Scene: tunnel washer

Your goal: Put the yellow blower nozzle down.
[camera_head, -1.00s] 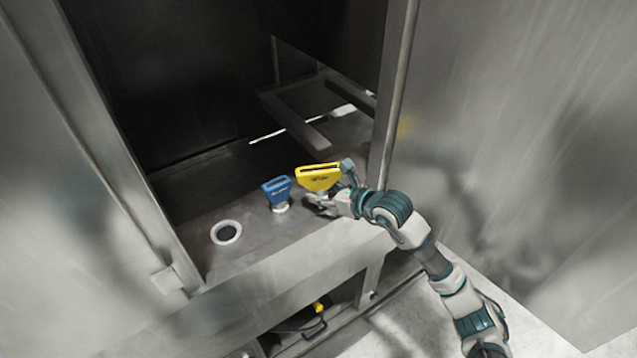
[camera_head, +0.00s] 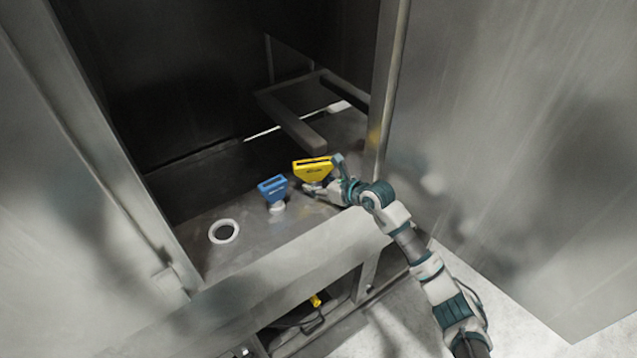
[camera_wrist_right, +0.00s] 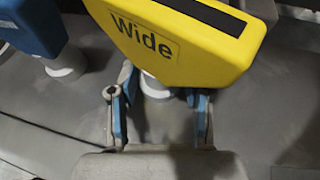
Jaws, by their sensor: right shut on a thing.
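The yellow blower nozzle (camera_head: 312,171) is upright with its wide slot up, over the grey metal shelf just right of the blue nozzle (camera_head: 272,188). In the right wrist view the yellow nozzle (camera_wrist_right: 180,40) bears the word "Wide" and fills the top. My right gripper (camera_head: 322,187) comes in from the right, low at the nozzle. Its fingers (camera_wrist_right: 158,100) lie on both sides of the white neck, shut on the nozzle below its flared body. I cannot tell whether the nozzle's foot touches the shelf. My left gripper is not in view.
An empty white ring (camera_head: 223,231) around a dark hole is left of the blue nozzle, which stands upright on its white base. Metal walls flank the opening. A dark metal bracket (camera_head: 295,118) is behind the nozzles. The shelf's front beam (camera_head: 270,273) is nearest me.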

